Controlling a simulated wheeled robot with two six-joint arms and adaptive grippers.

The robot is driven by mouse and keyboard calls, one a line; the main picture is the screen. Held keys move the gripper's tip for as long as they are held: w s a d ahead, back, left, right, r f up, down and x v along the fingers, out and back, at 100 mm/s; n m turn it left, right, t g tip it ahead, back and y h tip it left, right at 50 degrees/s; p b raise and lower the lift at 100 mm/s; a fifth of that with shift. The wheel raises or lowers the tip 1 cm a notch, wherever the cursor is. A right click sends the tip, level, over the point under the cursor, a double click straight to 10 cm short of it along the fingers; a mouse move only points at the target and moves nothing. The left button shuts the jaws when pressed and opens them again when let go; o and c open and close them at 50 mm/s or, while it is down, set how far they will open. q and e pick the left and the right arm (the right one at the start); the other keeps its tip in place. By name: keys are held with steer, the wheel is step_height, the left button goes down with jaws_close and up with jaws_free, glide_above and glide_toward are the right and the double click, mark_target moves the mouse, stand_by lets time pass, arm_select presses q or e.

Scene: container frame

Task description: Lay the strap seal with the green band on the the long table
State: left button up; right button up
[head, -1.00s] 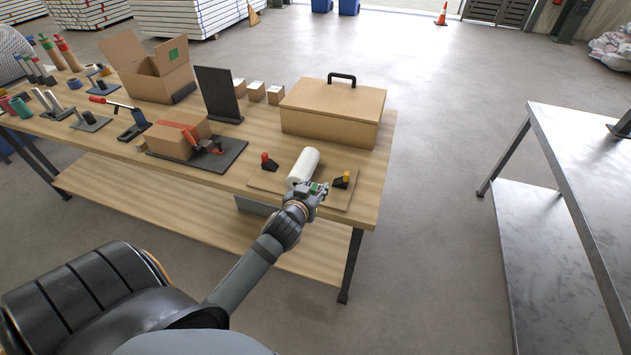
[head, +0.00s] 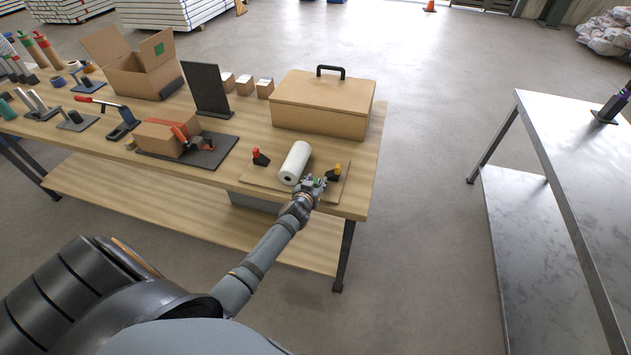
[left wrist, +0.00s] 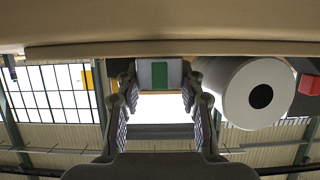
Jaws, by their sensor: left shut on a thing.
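The strap seal with the green band (left wrist: 159,73) is a small pale block with a green stripe. My left gripper (head: 319,185) is shut on it, at the front right end of the wooden table (head: 362,190). In the left wrist view the seal sits between the fingertips of my left gripper (left wrist: 157,90), close to the table-coloured surface along the picture's top. Whether it touches that surface I cannot tell. In the head view the fingers hide most of the seal. A grey metal table (head: 545,130) stands at the right. My right gripper is not in view.
A white roll (head: 296,160) lies beside my left gripper, between a red-topped (head: 260,157) and a yellow-topped black holder (head: 334,173) on a thin board (head: 258,178). A lidded box (head: 322,105) stands behind. A dark stand (head: 608,108) is on the metal table.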

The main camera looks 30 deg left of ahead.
arm_select(q)
steer(key=o, duration=1.2)
steer(key=shift+c, duration=0.2)
steer(key=shift+r, duration=0.2)
steer(key=b+v, duration=0.1)
steer(key=v, duration=1.1)
steer(key=shift+f, duration=0.15)
steer(key=shift+s, duration=0.1)
